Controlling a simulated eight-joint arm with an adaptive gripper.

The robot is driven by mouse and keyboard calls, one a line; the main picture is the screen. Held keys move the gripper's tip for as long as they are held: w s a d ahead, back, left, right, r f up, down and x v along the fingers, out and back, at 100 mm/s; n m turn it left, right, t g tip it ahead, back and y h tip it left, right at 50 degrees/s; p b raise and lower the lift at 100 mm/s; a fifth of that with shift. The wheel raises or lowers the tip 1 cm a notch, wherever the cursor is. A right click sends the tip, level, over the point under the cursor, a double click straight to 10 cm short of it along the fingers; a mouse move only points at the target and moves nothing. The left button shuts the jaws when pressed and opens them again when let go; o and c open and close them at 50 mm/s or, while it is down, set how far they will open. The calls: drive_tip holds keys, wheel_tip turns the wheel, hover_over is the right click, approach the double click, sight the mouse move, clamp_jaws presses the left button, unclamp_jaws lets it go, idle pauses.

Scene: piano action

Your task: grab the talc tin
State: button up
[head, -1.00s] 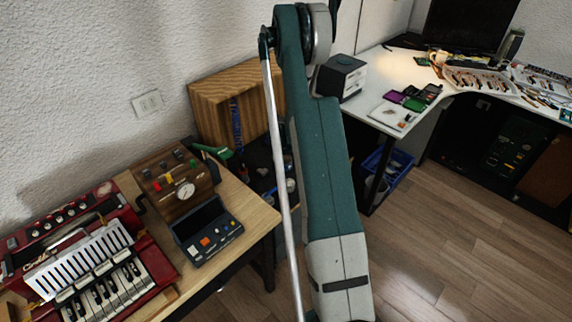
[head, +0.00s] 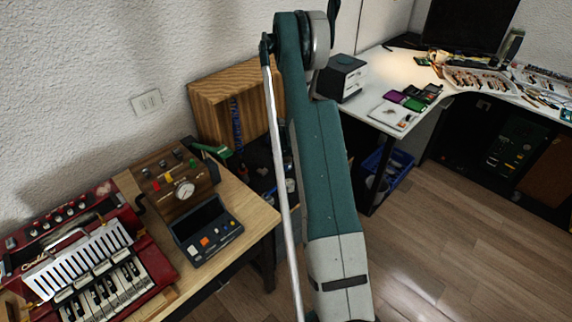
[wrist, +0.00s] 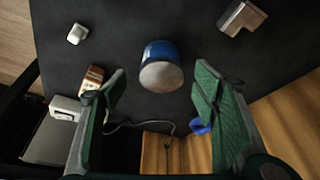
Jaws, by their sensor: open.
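A blue round tin with a pale grey end, which I take to be the talc tin (wrist: 161,66), is on a dark surface in the upper middle of the wrist view. My gripper (wrist: 156,82) is open, with one green-padded finger to the left of the tin and one to the right. The tin appears between and slightly beyond the fingertips, with clear gaps on both sides. Neither finger visibly touches it. In the head view my arm hides the gripper, and I cannot make out the tin there.
In the wrist view, a metal block (wrist: 242,17), a small white piece (wrist: 77,34) and a brown-and-white item (wrist: 92,79) lie around the tin. A thin cable (wrist: 125,125) and a wooden panel (wrist: 190,155) are nearer. In the head view, a red accordion (head: 85,265) stands left.

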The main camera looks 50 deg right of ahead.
sight(286, 160)
drive_tip(key=shift+f, duration=0.1)
drive_tip(key=shift+b+x, duration=0.85)
drive_tip(key=shift+x, duration=1.7)
drive_tip(key=shift+a, duration=0.1)
drive_tip(key=c, duration=1.1)
